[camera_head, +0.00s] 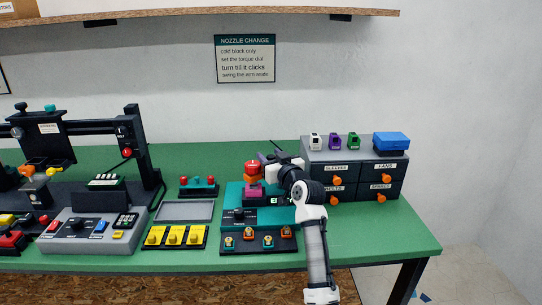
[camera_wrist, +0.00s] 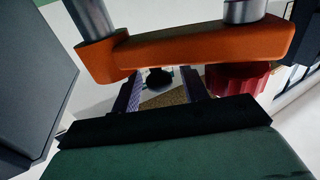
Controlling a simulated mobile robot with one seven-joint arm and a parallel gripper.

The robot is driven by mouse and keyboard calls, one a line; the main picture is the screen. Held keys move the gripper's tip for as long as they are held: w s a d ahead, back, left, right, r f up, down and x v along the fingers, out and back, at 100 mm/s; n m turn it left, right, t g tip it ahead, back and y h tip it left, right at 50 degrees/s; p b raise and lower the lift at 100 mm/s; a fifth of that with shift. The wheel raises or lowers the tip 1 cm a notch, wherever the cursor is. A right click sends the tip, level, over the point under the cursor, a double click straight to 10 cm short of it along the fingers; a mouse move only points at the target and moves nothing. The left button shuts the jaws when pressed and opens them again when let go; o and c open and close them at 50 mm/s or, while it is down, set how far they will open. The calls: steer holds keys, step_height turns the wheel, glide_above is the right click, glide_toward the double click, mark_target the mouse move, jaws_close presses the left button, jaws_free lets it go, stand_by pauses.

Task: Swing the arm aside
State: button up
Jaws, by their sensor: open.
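The swing arm is a thick orange bar (camera_wrist: 200,48) crossing the upper part of the wrist view, with metal posts at both ends. A ribbed red knob (camera_wrist: 238,82) sits beside it at the right. In the head view a red cap (camera_head: 252,166) and a small orange part (camera_head: 252,179) stand above the teal station (camera_head: 283,215), left of my gripper (camera_head: 270,157). My gripper is open, with its fingers (camera_wrist: 163,93) apart below the orange bar in the picture. A dark round thing (camera_wrist: 159,78) shows between them. Contact with the bar cannot be told.
A drawer cabinet (camera_head: 350,160) with orange knobs stands close right of my gripper, with small coloured blocks and a blue box (camera_head: 391,141) on top. A yellow-button tray (camera_head: 176,236) and a grey console (camera_head: 92,230) lie left. The green table (camera_head: 380,235) is clear at front right.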

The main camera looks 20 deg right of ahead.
jaws_close()
